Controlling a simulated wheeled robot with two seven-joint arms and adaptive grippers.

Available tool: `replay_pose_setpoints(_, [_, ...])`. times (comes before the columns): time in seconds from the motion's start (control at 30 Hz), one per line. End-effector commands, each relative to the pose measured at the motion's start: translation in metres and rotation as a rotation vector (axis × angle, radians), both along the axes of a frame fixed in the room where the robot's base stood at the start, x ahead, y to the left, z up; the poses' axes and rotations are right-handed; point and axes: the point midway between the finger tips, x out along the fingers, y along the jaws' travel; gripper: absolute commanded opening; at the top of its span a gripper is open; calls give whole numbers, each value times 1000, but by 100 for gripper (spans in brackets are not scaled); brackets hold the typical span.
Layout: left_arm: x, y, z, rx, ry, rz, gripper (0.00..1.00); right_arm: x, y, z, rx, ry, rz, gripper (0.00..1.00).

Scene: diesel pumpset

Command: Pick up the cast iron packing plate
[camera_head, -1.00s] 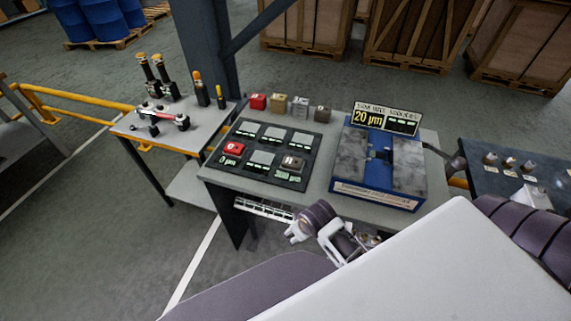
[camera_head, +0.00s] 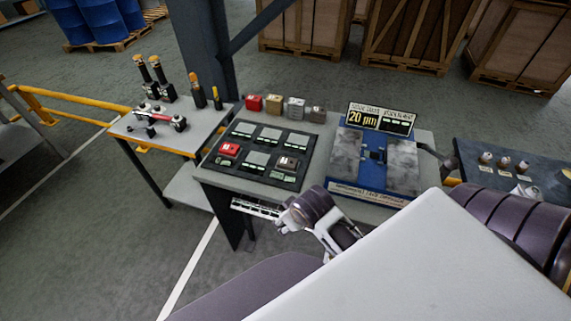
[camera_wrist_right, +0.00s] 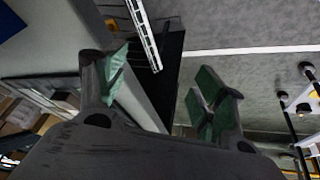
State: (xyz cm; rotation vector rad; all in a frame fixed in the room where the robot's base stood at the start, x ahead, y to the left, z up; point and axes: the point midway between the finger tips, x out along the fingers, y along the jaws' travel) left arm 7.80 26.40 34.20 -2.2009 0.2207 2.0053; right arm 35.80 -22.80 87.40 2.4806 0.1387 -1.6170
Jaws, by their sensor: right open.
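Small blocks stand in a row at the back of the grey workbench (camera_head: 330,205): a red one (camera_head: 254,103), a brass-coloured one (camera_head: 274,104), a silver one (camera_head: 295,108) and a dark grey-brown one (camera_head: 318,115). The dark one looks most like cast iron. My right gripper (camera_head: 287,217) is at the bench's front edge, apart from all blocks. In the right wrist view its green-padded fingers (camera_wrist_right: 160,95) are spread and empty. My left gripper is out of view.
A blue case with grey marbled plates (camera_head: 375,158) and a "20 µm" sign stands right of the board. A side table (camera_head: 195,137) with tools is at left. A dark table (camera_head: 510,165) with small parts is at right. Bench space between board and case is narrow.

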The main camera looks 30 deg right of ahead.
Motion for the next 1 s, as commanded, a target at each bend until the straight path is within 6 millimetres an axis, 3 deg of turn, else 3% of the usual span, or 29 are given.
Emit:
replay_pose_setpoints(0.37, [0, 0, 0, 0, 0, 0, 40, 47, -7, 27, -78, -182, 34, 70])
replay_pose_setpoints(0.57, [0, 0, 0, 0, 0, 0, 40, 83, -10, 49, -142, -327, 69, 70])
replay_pose_setpoints(0.8, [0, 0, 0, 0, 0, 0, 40, 142, -8, 100, -265, -595, 155, 70])
replay_pose_setpoints(1.0, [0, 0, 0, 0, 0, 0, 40, 180, 3, 149, -373, -821, 250, 70])
